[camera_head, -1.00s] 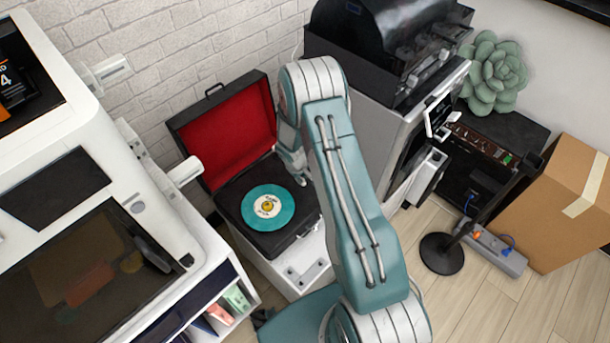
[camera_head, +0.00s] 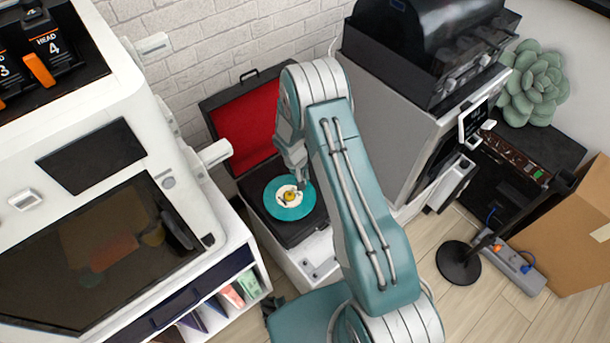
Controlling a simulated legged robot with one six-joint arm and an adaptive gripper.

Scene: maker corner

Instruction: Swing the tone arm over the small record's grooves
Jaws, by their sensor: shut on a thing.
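The small record (camera_head: 287,212) is teal with a pale label and a yellow centre. It lies flat in the open black record player case (camera_head: 300,231), whose raised lid has a red lining (camera_head: 245,130). My gripper (camera_head: 301,184) points down at the record's upper right edge, overlapping it in the picture. It is shut on the tone arm, which is too small and too covered by the gripper to make out. I cannot tell how high the gripper is above the disc.
A white machine (camera_head: 95,185) with a dark window stands close on the left. A grey machine with a black hood (camera_head: 425,50) stands behind my arm on the right. A black round-based stand (camera_head: 459,263), a power strip (camera_head: 515,275) and a cardboard box (camera_head: 565,240) are on the right.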

